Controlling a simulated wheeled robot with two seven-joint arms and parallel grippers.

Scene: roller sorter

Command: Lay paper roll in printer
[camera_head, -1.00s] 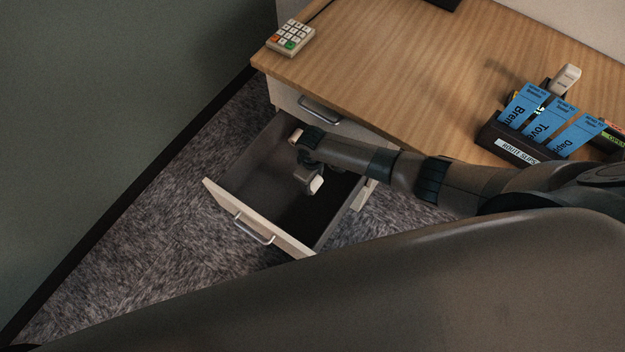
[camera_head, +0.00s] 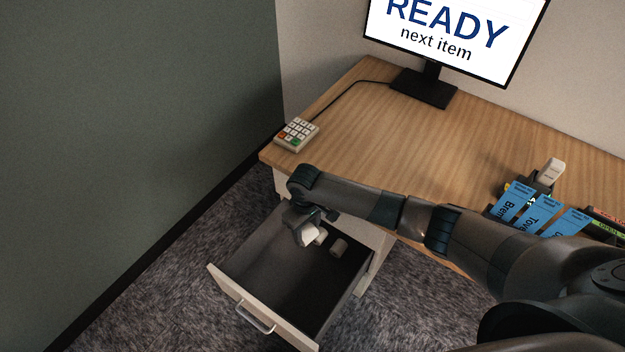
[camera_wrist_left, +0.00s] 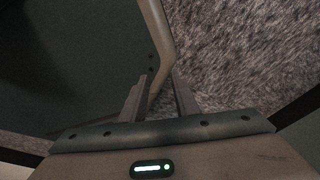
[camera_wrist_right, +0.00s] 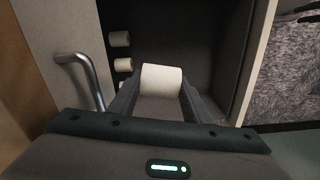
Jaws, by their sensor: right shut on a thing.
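My right gripper (camera_head: 306,230) is shut on a white paper roll (camera_wrist_right: 161,79), held crosswise between its fingers over the open drawer (camera_head: 265,258). In the right wrist view, several other white rolls (camera_wrist_right: 123,65) lie along the left side of the dark drawer floor, apart from the held one. I cannot make out a printer in these views.
A keypad (camera_head: 297,134) sits at the desk's left corner. A monitor (camera_head: 455,35) reading "READY next item" stands at the back. Blue slips (camera_head: 540,212) and a pale upright object (camera_head: 549,172) are at the right. The middle of the desk (camera_head: 400,145) is clear.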

